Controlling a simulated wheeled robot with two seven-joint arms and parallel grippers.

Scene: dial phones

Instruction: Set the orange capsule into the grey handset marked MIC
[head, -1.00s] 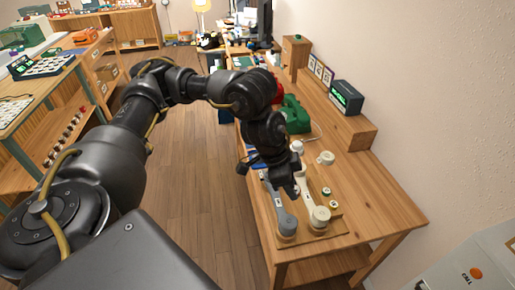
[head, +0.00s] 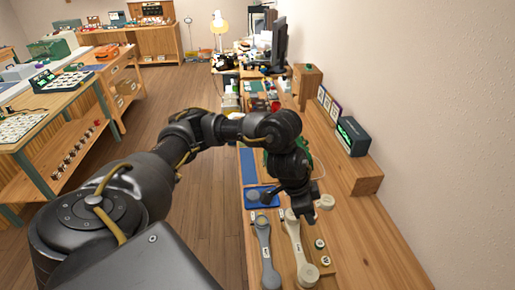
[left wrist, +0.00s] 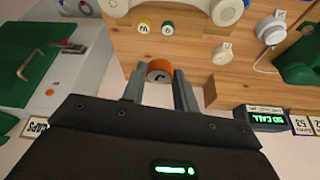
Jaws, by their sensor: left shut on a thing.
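My left gripper (head: 302,212) hangs over the cream handset's far end in the head view. In the left wrist view its two fingers (left wrist: 160,84) are shut on the orange capsule (left wrist: 160,68), whose round face carries a dark mark. The capsule is hidden in the head view. The grey handset (head: 264,243) lies on the workbench, left of the gripper. It has a small label too small to read. The cream handset (head: 297,250) lies to its right and also shows in the left wrist view (left wrist: 172,10). My right gripper is not in view.
A blue tray (head: 251,199) lies beyond the grey handset. A display box (head: 352,136) stands on a wooden ledge along the wall. The bench's right front is clear.

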